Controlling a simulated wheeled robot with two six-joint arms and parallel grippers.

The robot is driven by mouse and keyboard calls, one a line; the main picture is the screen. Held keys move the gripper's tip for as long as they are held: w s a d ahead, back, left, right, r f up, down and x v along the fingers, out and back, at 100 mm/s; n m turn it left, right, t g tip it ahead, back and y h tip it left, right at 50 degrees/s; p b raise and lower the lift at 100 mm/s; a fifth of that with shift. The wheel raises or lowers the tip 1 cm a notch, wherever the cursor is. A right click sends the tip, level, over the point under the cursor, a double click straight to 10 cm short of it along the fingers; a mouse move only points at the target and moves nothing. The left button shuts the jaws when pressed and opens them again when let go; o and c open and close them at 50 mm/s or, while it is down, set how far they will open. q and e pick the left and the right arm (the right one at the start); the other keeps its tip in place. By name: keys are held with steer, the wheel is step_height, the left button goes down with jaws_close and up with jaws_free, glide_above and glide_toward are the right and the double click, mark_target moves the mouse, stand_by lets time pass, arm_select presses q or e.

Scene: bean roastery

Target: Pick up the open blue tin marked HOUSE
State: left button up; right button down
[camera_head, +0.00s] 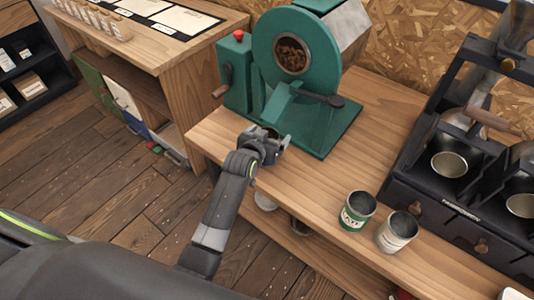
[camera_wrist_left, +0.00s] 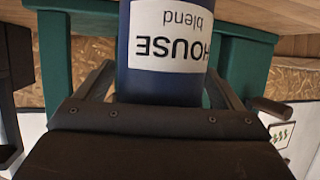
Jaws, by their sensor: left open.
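The blue tin marked HOUSE blend (camera_wrist_left: 165,85) fills the middle of the left wrist view, with its white label upside down in the picture. It stands between the two fingers of my left gripper (camera_wrist_left: 163,88), which is open around it. In the head view my left gripper (camera_head: 268,143) is over the wooden counter, in front of the green roaster. There the gripper hides most of the tin, and its opening is hard to make out. My right gripper is not in view.
The green roaster (camera_head: 290,60) stands just behind my left gripper. A green-labelled tin (camera_head: 356,212) and a pale-labelled tin (camera_head: 397,232) stand open near the counter's front edge. A dark machine with metal cups (camera_head: 460,190) is at right. Counter (camera_head: 310,180) between is clear.

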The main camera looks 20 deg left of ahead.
arm_select(q)
steer(key=shift+w, duration=0.15)
steer(key=c, duration=1.2)
steer(key=shift+o, duration=0.2)
steer(key=shift+r, duration=0.1)
